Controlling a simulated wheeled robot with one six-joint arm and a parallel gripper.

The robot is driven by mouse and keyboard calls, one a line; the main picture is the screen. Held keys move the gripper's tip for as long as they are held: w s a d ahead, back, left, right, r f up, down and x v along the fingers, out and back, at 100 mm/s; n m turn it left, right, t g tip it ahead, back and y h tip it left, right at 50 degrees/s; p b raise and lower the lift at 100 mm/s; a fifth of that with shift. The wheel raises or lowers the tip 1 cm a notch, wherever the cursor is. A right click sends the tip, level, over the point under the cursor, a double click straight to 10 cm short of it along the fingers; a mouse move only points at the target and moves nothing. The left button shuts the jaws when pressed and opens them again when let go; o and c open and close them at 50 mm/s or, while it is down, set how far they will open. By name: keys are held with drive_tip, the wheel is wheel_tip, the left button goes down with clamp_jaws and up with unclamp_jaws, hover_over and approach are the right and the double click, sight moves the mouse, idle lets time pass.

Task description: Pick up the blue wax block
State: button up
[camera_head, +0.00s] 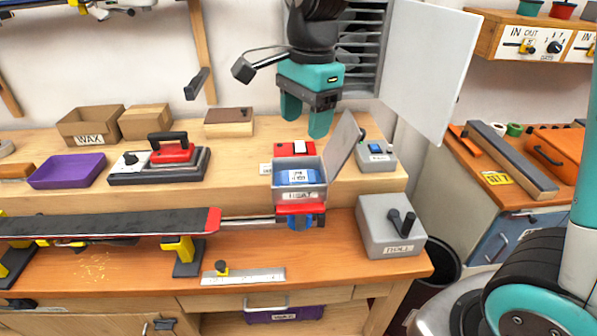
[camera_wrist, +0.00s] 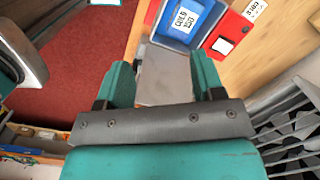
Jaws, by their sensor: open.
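The blue wax block (camera_head: 298,177) lies inside the small grey box marked HEAT (camera_head: 299,195) near the front edge of the raised shelf. It has a white label on top. The box's grey lid (camera_head: 341,143) stands open, tilted up on the right. In the wrist view the blue block (camera_wrist: 182,22) is at the top, with the lid (camera_wrist: 166,76) showing between my fingers. My teal gripper (camera_head: 306,120) is open and empty, fingers pointing down, above and behind the box.
A red unit (camera_head: 297,149) is just behind the box. A grey control box (camera_head: 376,152) stands right of the lid, and the ROLL box (camera_head: 391,227) is lower right. A black ski (camera_head: 110,223) lies along the front. A white panel (camera_head: 428,70) is right of my gripper.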

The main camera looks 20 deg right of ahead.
drive_tip(key=w+d+m, duration=0.1)
drive_tip(key=w+m, duration=0.3)
drive_tip(key=m, duration=0.2)
drive_tip(key=p, duration=0.4)
hover_over(301, 176)
drive_tip(key=shift+m+h, duration=0.4)
wheel_tip(301, 176, down, 11)
drive_tip(key=shift+f, duration=0.2)
drive_tip(key=shift+w+f+p, duration=0.1)
drive_tip(key=shift+f+p, duration=1.25)
drive_tip(key=shift+f, duration=1.35)
drive_tip(key=shift+c, duration=0.3)
drive_tip(key=c, duration=0.6)
